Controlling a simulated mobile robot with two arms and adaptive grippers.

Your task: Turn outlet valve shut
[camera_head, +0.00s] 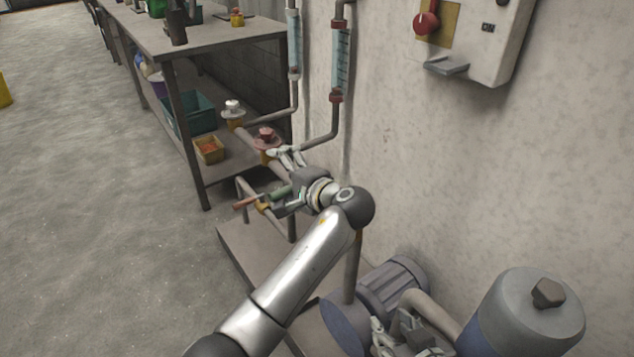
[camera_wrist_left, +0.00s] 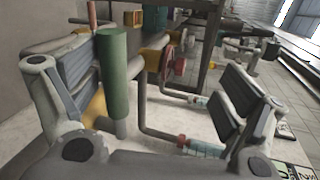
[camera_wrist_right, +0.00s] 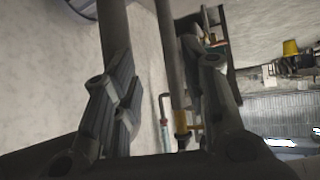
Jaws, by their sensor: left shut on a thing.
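My left gripper (camera_head: 275,183) is at the pipework beside the wall, its fingers on both sides of a green lever handle (camera_head: 280,192). In the left wrist view the green handle (camera_wrist_left: 113,75) stands close against the left finger, with a wide space to the other finger. The handle's joint to its valve is partly hidden. A red-brown bar (camera_head: 247,201) sticks out just left of it. My right gripper (camera_head: 405,338) is low beside the pump, its fingers apart and empty in the right wrist view (camera_wrist_right: 165,100). Which valve is the outlet one is not marked.
Round red (camera_head: 266,138) and white (camera_head: 233,109) valve knobs sit on the pipes behind. A motor (camera_head: 395,285) and a grey-blue tank (camera_head: 525,315) stand at the front right. A shelf bench (camera_head: 185,45) is at the back left.

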